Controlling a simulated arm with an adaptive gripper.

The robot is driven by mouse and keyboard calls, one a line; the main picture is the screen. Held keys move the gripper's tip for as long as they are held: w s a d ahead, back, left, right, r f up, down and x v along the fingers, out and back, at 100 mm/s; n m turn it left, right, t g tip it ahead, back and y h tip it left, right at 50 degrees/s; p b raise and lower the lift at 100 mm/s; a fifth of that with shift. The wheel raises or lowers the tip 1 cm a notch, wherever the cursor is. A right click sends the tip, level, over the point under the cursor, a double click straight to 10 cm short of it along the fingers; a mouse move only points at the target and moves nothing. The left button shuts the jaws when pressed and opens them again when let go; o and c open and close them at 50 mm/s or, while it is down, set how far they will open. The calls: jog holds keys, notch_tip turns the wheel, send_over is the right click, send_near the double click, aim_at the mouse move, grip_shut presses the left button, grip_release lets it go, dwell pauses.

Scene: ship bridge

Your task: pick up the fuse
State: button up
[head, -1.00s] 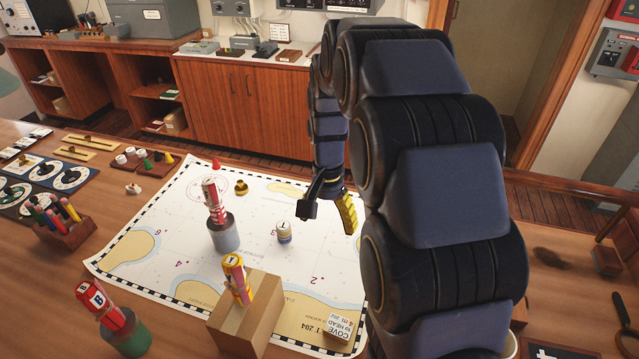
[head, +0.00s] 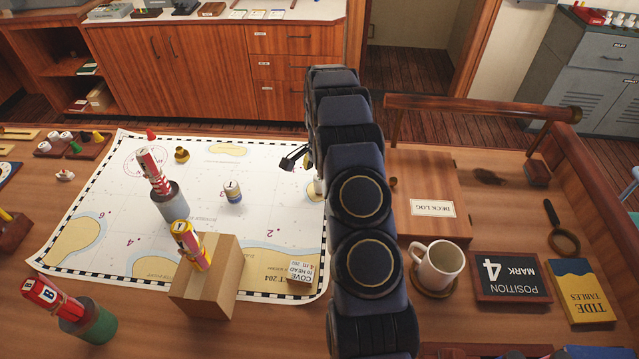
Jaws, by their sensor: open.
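Nothing in view is plainly marked as the fuse, so I cannot tell which object it is. A small white cylinder with a blue base (head: 233,192) stands on the chart. A red-and-white tube (head: 154,172) leans in a grey cup (head: 172,205) to its left. A yellow-and-red tube (head: 190,245) leans at a cardboard box (head: 206,281). A red tube marked B (head: 52,299) leans in a green-and-grey cup (head: 90,323) at the front left. My gripper (head: 300,162) is open above the chart's right side, apart from these things and partly hidden by my arm.
The chart (head: 122,217) covers the table's left middle. A small labelled block (head: 300,271) lies on it. Right of my arm are a deck log (head: 425,180), a mug (head: 439,267), a position plaque (head: 510,278), tide tables (head: 583,292) and a magnifier (head: 562,231).

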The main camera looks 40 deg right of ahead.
notch_tip(320, 180, down, 5)
jog(key=shift+d+r, duration=0.1)
jog(key=shift+d, duration=0.05)
jog(key=shift+c, duration=0.3)
grip_shut()
jog(key=shift+s, duration=0.1)
jog(key=shift+r, duration=0.1)
